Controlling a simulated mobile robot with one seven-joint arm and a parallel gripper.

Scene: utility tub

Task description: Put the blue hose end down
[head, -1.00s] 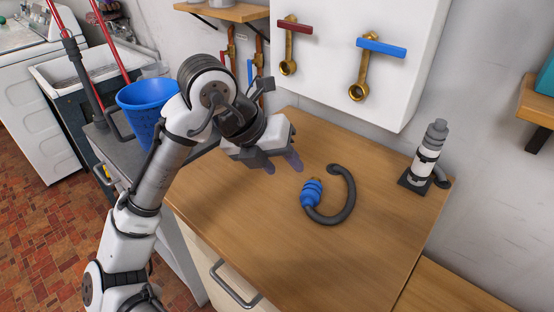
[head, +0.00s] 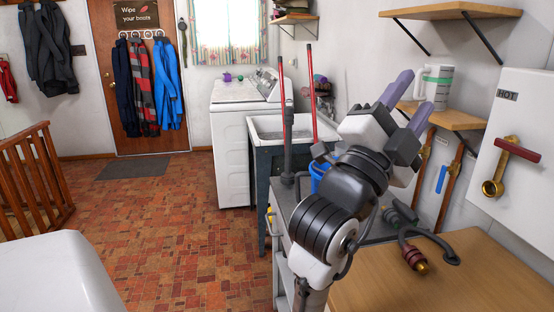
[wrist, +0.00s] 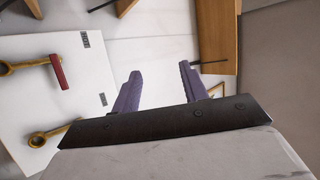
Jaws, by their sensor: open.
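My gripper (head: 416,92) is open and raised, its two purple fingers pointing up in front of the wall shelves. In the wrist view its fingers (wrist: 160,72) stand apart with nothing between them. The blue hose end is in neither current view. A dark red hose end (head: 415,259) with a brass tip and a grey hose (head: 436,240) lies at the far left part of the wooden worktop (head: 440,290), below my gripper.
A white panel (head: 515,130) carries a red-handled brass valve (head: 494,186). A wall shelf (head: 450,117) holds a white-and-green container (head: 434,84). A blue bucket (head: 318,176) is partly hidden by my arm. The tiled floor (head: 185,235) at left is open.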

